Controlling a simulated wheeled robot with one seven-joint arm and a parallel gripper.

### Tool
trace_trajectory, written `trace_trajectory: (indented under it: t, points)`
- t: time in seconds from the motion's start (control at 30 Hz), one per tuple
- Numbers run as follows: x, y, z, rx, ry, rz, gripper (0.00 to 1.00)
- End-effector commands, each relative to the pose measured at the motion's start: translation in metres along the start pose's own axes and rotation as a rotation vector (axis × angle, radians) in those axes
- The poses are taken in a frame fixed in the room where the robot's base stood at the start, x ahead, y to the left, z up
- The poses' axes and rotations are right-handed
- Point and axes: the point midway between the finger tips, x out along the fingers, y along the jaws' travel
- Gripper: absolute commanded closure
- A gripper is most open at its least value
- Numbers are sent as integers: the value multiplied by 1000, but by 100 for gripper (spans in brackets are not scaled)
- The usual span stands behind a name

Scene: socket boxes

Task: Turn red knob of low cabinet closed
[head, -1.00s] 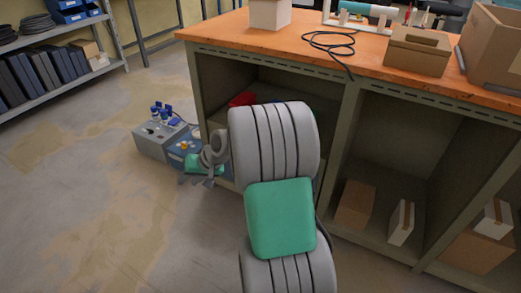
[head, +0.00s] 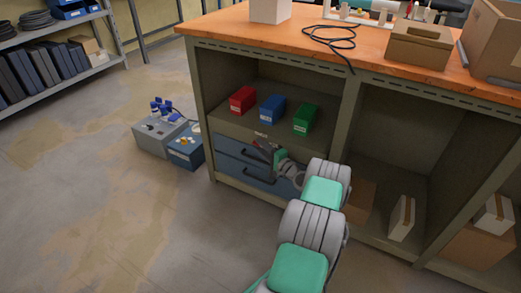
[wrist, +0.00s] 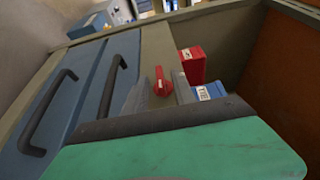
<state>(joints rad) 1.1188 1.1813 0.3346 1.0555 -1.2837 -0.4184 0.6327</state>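The red knob (wrist: 161,82) sits on the olive-grey front strip above the blue drawers of the low cabinet (head: 232,129). In the wrist view its handle lies roughly along the strip's short direction, though its exact angle is hard to judge. My gripper (head: 264,149) is in front of this strip, at the upper drawer's height. In the wrist view my gripper (wrist: 162,94) has its two grey fingers apart, with the knob showing between and just beyond their tips. I cannot tell whether they touch it.
Red (head: 242,99), blue (head: 272,109) and green (head: 306,119) boxes stand on the shelf above the drawers. Two drawers with dark handles (wrist: 48,110) lie beside the gripper. Grey (head: 152,141) and blue (head: 187,153) floor boxes stand left of the cabinet, with clear floor further left.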

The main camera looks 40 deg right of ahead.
Motion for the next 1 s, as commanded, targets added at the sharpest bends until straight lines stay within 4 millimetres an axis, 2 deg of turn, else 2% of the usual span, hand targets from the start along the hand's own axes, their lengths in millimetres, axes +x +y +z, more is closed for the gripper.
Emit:
trace_trajectory:
  t: [0.1,0.33,0.7,1.0]
  points:
    - [8,0,0,-2,0,0,68]
    - [9,0,0,-1,0,1,69]
    - [9,0,0,-1,0,1,99]
    - [9,0,0,-1,-1,2,100]
